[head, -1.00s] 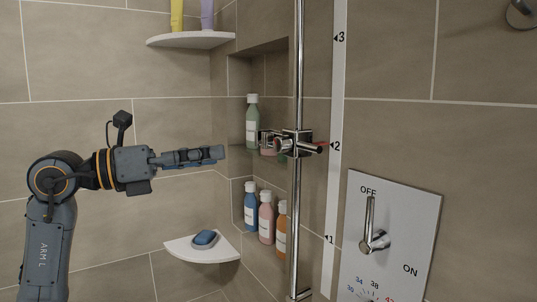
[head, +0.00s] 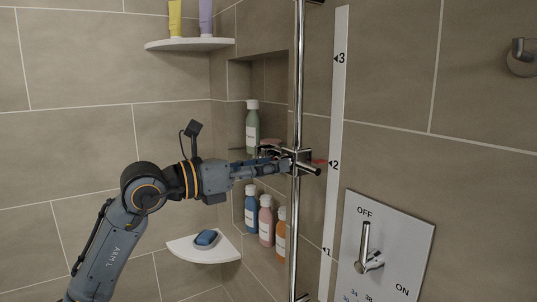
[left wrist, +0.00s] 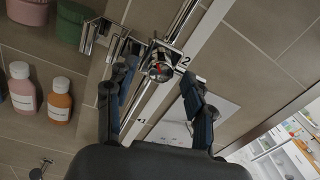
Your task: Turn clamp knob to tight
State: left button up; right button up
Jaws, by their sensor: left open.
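The chrome clamp (head: 303,159) sits on the vertical shower rail (head: 299,90), level with mark 2 on the white scale. In the left wrist view the round, shiny clamp knob (left wrist: 160,69) shows ahead, between my fingertips. My left gripper (head: 281,164) is open, its fingers reaching the clamp from the left. In the left wrist view the left gripper (left wrist: 157,88) has one finger on each side of the knob's line, with a gap between them. I cannot tell whether either finger touches. In the head view the gripper hides the knob. My right gripper is not in view.
Bottles stand in the wall niche behind the rail, one green (head: 252,128), others blue, pink and orange below. A corner shelf (head: 190,250) holds a blue soap (head: 206,238). A lever control panel (head: 400,240) is on the wall at right.

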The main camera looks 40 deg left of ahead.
pick_arm(q)
jog(key=shift+w+d, duration=0.15)
jog(key=shift+w, duration=0.05)
grip_shut()
jog(key=shift+m+y+b, duration=0.4)
jog(key=shift+m+b, duration=3)
jog(key=shift+m, duration=5.3)
